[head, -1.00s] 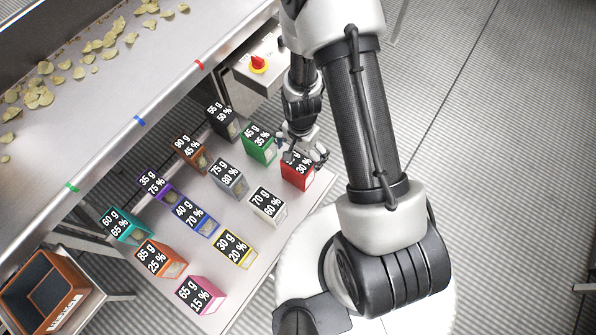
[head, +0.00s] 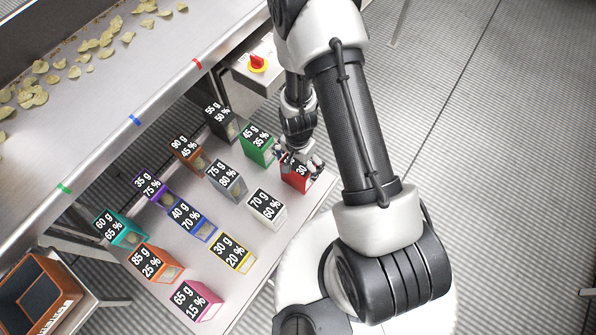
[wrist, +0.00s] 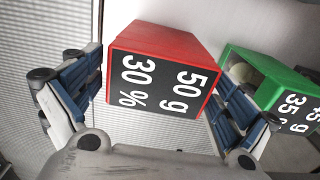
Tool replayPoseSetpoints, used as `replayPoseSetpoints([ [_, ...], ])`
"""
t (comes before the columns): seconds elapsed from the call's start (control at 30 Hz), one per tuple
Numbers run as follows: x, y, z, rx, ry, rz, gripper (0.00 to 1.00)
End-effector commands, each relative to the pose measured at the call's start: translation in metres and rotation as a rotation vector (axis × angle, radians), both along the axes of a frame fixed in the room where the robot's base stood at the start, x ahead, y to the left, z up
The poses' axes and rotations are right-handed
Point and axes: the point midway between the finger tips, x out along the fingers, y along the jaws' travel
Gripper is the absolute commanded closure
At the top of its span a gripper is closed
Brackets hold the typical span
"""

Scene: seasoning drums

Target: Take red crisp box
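The red crisp box (head: 297,180) stands at the right edge of the steel shelf, partly hidden by my gripper (head: 301,163). In the wrist view the red box (wrist: 165,45) has a black label reading 50 g, 30 %. My gripper (wrist: 158,100) is open, with one blue-padded finger on each side of the box. A narrow gap seems to show at the left finger; I cannot tell whether the right finger touches the box.
The green box (head: 257,150) stands close beside the right finger in the wrist view (wrist: 262,72). The white box (head: 266,205), grey box (head: 226,180) and several others share the shelf. A conveyor with chips (head: 75,72) runs behind. An orange-brown bin (head: 68,285) stands at lower left.

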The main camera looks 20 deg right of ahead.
Motion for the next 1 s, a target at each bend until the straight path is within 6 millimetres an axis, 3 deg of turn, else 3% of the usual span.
replayPoseSetpoints([
  [0.77,-0.0004,-0.0001,0.0,0.0,0.001,0.0,0.6],
  [1.0,-0.0003,-0.0001,0.0006,-0.001,0.001,0.0,0.6],
])
